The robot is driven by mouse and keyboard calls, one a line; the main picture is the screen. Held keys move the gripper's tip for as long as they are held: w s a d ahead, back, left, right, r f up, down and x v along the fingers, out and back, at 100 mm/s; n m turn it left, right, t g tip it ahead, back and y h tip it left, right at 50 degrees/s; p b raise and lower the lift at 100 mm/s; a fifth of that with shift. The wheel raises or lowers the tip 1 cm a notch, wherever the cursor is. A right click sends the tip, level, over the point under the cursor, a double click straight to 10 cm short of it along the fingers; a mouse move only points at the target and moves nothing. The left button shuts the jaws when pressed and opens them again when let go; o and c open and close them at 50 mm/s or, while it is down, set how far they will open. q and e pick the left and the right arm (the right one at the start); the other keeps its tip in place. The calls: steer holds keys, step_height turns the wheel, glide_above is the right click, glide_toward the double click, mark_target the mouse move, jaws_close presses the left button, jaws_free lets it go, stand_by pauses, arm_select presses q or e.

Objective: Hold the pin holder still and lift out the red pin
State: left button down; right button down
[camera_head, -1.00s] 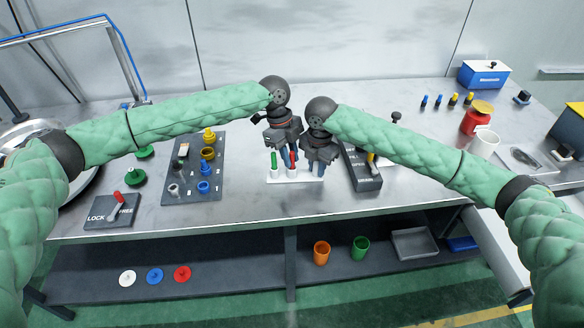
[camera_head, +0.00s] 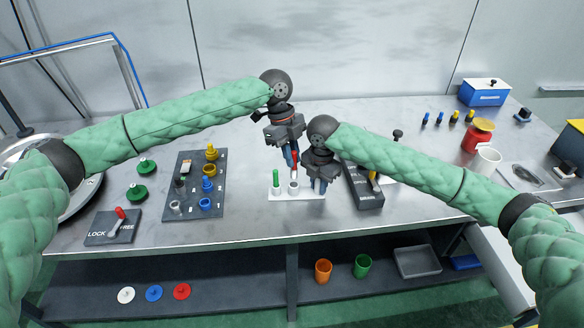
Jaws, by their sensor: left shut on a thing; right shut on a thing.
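The white pin holder (camera_head: 284,196) stands near the front edge of the bench. A green pin (camera_head: 276,179) is upright in its left socket, and a middle socket (camera_head: 294,187) shows a dark opening at its top. My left gripper (camera_head: 291,158) is shut on the red pin (camera_head: 296,160) above that socket. The pin's lower end is small, and I cannot tell exactly where it stops. My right gripper (camera_head: 318,187) is shut on the right part of the holder, which its fingers partly hide.
A grey board with blue and yellow parts (camera_head: 183,208) lies to the left, with a LOCK/FREE switch panel (camera_head: 113,226) beyond it. A dark switch box (camera_head: 366,196) stands close right of my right gripper. A red jar (camera_head: 477,136) and white mug (camera_head: 486,161) are farther right.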

arm_select(q)
steer(key=shift+r, duration=1.75)
arm_select(e)
steer(key=c, duration=1.2)
jaws_free()
steer(key=shift+o, duration=0.2)
steer(key=shift+r, duration=0.1)
